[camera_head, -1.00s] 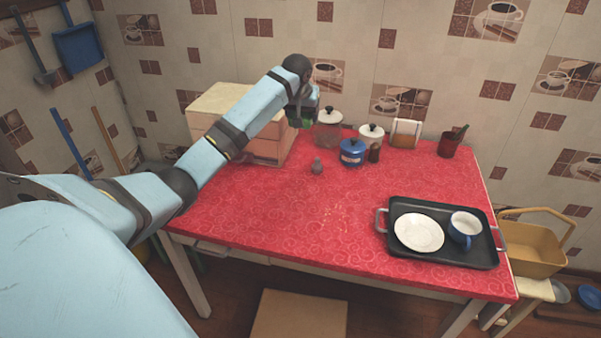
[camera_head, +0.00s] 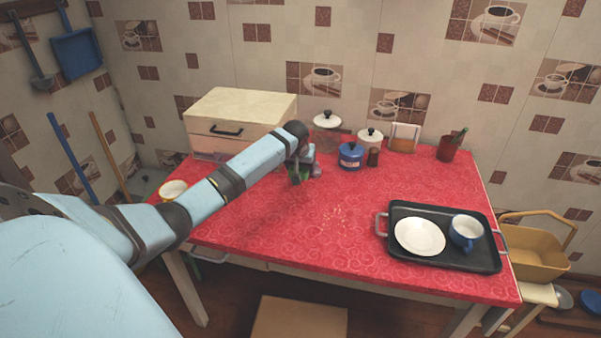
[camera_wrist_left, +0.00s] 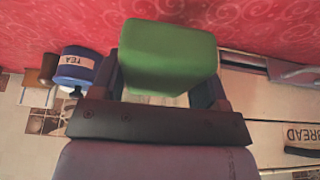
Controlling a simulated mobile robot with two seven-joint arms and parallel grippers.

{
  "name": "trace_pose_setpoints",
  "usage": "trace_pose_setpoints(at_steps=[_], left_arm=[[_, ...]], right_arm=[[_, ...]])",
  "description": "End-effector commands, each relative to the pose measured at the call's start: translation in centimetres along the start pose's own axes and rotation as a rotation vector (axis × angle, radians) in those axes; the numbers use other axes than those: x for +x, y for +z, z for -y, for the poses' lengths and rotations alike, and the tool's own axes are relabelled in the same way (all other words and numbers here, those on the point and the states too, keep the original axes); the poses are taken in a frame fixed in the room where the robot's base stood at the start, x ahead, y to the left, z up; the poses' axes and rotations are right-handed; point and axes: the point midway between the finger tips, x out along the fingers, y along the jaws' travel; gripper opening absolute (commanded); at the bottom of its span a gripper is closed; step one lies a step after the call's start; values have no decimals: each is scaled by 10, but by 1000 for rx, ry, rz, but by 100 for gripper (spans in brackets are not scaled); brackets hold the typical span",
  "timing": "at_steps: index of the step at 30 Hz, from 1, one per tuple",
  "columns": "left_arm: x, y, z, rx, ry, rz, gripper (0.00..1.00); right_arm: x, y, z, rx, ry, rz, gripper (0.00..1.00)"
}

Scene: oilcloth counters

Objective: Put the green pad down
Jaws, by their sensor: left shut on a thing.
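The green pad (camera_wrist_left: 168,58) is a rounded block held between the jaws of my left gripper (camera_wrist_left: 168,75). In the head view the left gripper (camera_head: 299,174) hangs low over the back middle of the red table (camera_head: 290,235), with a bit of the pad's green showing beneath it. The gripper is shut on the pad. In the wrist view red cloth lies beyond the pad; I cannot tell whether the pad touches it. My right gripper is not in view.
Behind stand a bread box (camera_head: 240,105), a blue tea canister (camera_head: 351,157), white-lidded jars and a dark shaker (camera_head: 373,157). A black tray (camera_head: 478,262) holds a plate and a cup at right. Pale crumbs (camera_head: 332,217) lie mid-table. The front left of the cloth is clear.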

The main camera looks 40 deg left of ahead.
Motion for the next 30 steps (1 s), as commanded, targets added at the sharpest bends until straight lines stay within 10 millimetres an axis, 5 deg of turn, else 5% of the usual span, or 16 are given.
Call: trace_pose_setpoints(at_steps=[4,27,28,30], left_arm=[[21,9,0,0,-1,2,49],[33,14,0,1,-1,1,49],[33,14,0,1,-1,1,75],[33,14,0,1,-1,1,91]], right_arm=[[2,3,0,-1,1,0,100],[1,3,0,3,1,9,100],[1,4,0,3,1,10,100],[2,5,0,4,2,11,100]])
